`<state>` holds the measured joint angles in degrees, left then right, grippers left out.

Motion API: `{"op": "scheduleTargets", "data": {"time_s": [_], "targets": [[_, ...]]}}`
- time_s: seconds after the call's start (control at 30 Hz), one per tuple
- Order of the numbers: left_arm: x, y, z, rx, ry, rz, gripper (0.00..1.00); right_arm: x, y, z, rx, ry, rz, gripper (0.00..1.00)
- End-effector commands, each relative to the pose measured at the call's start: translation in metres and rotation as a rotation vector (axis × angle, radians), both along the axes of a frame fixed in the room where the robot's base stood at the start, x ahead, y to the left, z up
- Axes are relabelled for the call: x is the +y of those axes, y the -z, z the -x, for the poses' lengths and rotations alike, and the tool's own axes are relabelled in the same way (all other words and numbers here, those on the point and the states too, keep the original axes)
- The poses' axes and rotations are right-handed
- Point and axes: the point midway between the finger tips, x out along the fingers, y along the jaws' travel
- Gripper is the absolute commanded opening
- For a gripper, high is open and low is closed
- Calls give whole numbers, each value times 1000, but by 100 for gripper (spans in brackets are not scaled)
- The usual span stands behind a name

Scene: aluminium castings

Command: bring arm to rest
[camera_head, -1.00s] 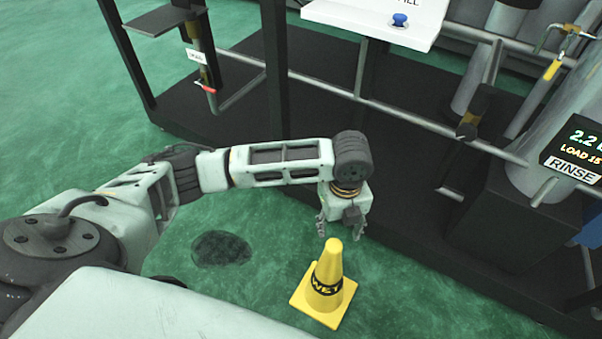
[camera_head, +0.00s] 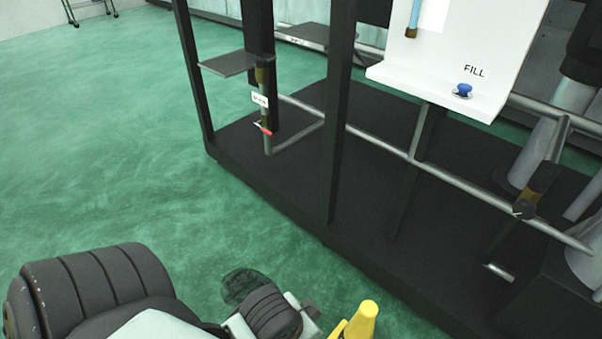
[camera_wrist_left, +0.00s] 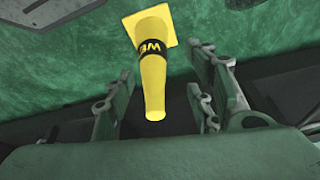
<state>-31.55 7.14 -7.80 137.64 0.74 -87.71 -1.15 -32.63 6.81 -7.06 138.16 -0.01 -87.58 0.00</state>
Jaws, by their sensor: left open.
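My left arm (camera_head: 110,300) comes in at the bottom left of the head view, folded back near the frame's lower edge. The fingers of my left gripper (camera_wrist_left: 160,95) show in the left wrist view, spread apart with nothing held between them. A yellow cone (camera_wrist_left: 152,70) marked with a dark lettered band stands on the floor beyond the fingers and shows between them in that view. In the head view only part of the cone (camera_head: 362,320) shows at the bottom edge. My right gripper is not in view.
A black framed platform (camera_head: 290,190) with grey pipes runs across the right. It carries a white panel (camera_head: 440,85) with a blue knob (camera_head: 463,90) labelled FILL, and a red-handled valve (camera_head: 264,128). A dark round floor patch (camera_head: 243,284) lies beside my arm. Green floor at left is clear.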

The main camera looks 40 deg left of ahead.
Motion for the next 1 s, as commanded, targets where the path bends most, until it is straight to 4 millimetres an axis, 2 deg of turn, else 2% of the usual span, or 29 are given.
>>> {"op": "scheduleTargets", "data": {"time_s": [0.1,0.67,0.77,0.83,1.0], "targets": [[8,0,6,4,-43,-7,50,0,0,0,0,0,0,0],[7,3,4,10,-37,-7,50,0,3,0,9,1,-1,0],[6,13,0,24,-35,-9,50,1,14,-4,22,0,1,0],[5,28,-2,39,-34,-9,50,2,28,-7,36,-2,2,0],[4,79,2,76,-26,-12,50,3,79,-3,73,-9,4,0]]}}
